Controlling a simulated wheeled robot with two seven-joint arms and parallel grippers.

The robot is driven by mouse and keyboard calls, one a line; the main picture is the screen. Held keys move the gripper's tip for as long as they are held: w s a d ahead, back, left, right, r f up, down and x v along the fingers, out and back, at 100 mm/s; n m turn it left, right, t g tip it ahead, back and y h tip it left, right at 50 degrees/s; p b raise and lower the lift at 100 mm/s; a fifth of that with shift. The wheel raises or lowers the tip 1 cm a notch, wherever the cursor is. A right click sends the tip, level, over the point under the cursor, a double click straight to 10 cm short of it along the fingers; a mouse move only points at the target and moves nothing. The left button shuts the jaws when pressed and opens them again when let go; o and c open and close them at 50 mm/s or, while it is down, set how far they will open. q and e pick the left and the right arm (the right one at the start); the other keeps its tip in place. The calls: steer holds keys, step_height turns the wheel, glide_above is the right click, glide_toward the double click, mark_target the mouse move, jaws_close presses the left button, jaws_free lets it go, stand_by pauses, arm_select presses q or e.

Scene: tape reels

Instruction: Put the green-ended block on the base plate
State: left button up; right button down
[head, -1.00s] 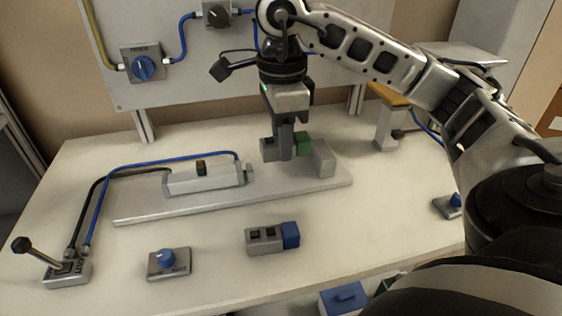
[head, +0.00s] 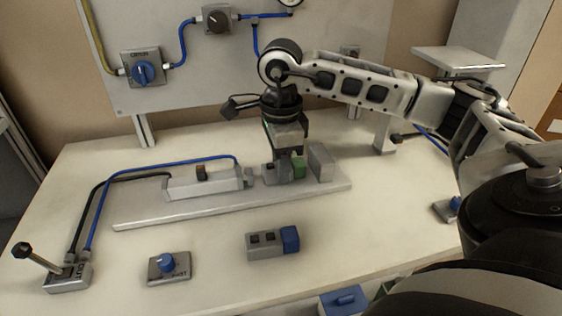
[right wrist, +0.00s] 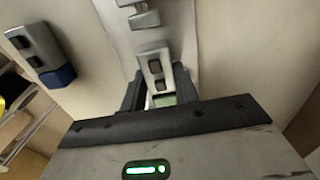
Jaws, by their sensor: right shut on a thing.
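The green-ended block (head: 299,167) is grey with a green end on its right in the head view. My right gripper (head: 285,172) points down and is shut on it. The block is low over the right part of the grey base plate (head: 145,218), between the cylinder unit's rod end and an upright grey stop block (head: 321,163). I cannot tell whether its underside touches the plate. In the right wrist view the block (right wrist: 154,68) sits between the fingers, its green end partly hidden by the gripper. My left gripper is not in view.
A blue-ended block (head: 264,246) lies on the table in front of the plate. A grey cylinder unit (head: 205,184) with hoses is on the plate. A blue-knob box (head: 169,266) and a lever box (head: 66,276) stand front left. A panel (head: 110,65) stands behind.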

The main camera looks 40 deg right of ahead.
steer(key=c, duration=1.1)
jaws_free()
steer(key=shift+o, duration=0.2)
step_height(320, 180, up, 12)
steer(key=p, duration=0.2)
steer(key=shift+r, duration=0.1)
